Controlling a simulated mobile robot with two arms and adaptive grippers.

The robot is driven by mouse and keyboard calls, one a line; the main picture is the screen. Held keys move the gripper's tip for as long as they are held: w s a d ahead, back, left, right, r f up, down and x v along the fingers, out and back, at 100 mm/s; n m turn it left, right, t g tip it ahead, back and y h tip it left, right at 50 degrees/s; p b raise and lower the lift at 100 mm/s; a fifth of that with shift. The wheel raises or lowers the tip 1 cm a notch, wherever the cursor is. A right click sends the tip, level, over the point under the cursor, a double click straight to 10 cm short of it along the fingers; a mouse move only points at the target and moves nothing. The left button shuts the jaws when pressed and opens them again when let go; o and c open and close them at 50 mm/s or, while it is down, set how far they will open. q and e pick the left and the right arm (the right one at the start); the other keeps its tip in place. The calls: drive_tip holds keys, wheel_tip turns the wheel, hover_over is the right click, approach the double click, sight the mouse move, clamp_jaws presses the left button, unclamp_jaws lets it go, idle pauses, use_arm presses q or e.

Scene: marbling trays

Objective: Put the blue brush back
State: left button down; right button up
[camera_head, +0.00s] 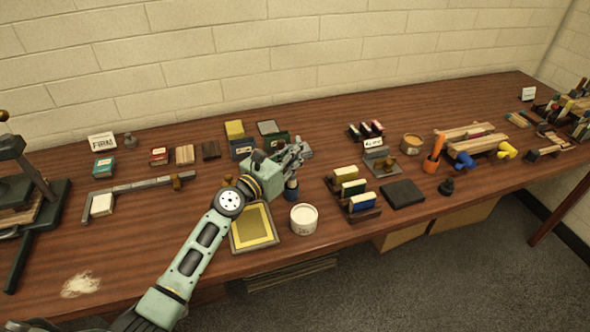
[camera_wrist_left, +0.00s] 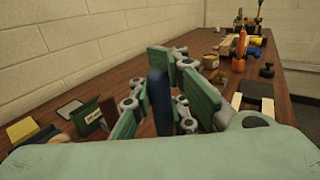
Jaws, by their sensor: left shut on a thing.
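The blue brush (camera_wrist_left: 160,100) is upright between the fingers of my left gripper (camera_head: 296,153), which is shut on its dark blue handle. In the wrist view the left gripper (camera_wrist_left: 172,98) has its green finger pads on both sides of the handle. In the head view the gripper hides most of the brush. My right gripper is not in view.
An orange cup (camera_head: 431,164) with an orange brush stands farther right. Stamps and blocks crowd the back. The front left table is mostly clear.

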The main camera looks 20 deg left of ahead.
use_arm(q)
wheel_tip(320, 180, down, 4)
drive_tip(key=shift+a+b, duration=0.1)
drive_tip(key=shift+b, duration=1.15)
drive_tip(key=shift+f, duration=0.2)
drive_tip(key=c, duration=1.7)
unclamp_jaws()
